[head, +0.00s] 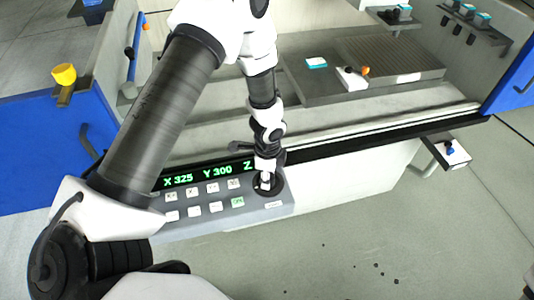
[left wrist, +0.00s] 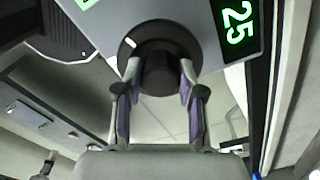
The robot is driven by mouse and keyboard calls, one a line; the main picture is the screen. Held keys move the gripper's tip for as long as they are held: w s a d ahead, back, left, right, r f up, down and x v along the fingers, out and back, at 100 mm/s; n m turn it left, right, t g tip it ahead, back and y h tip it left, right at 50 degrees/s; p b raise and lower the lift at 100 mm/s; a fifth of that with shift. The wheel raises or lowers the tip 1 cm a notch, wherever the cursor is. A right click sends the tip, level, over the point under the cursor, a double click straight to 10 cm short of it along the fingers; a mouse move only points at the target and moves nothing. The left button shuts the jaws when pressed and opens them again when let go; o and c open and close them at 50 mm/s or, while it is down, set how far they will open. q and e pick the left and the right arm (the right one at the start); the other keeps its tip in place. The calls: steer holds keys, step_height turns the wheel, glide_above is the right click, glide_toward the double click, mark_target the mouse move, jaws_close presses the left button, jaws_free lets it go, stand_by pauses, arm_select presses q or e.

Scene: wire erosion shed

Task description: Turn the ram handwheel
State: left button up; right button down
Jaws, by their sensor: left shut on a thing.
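The ram handwheel (head: 278,186) is a black round wheel at the right end of the grey control panel (head: 255,203) in the head view. In the left wrist view the handwheel (left wrist: 157,33) shows as a black disc with a white mark and a raised dark hub. My left gripper (head: 265,181) reaches down onto the wheel from above. In the left wrist view its two fingers (left wrist: 160,75) are shut on the hub, one pad on each side. In the head view my gripper hides part of the wheel.
Behind is the machine tank with a grey block (head: 325,91). A small shelf (head: 447,153) juts out at the right.

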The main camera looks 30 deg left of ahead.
arm_select(q)
steer(key=shift+f, duration=0.1)
stand_by(0.3)
steer(key=o, duration=1)
steer(key=shift+o, duration=0.7)
steer(key=shift+w+d, duration=0.1)
steer(key=shift+d, duration=0.1)
steer(key=shift+a+r, duration=0.1)
steer(key=shift+r, duration=0.25)
step_height(320, 180, up, 11)
steer(key=shift+r, duration=0.2)
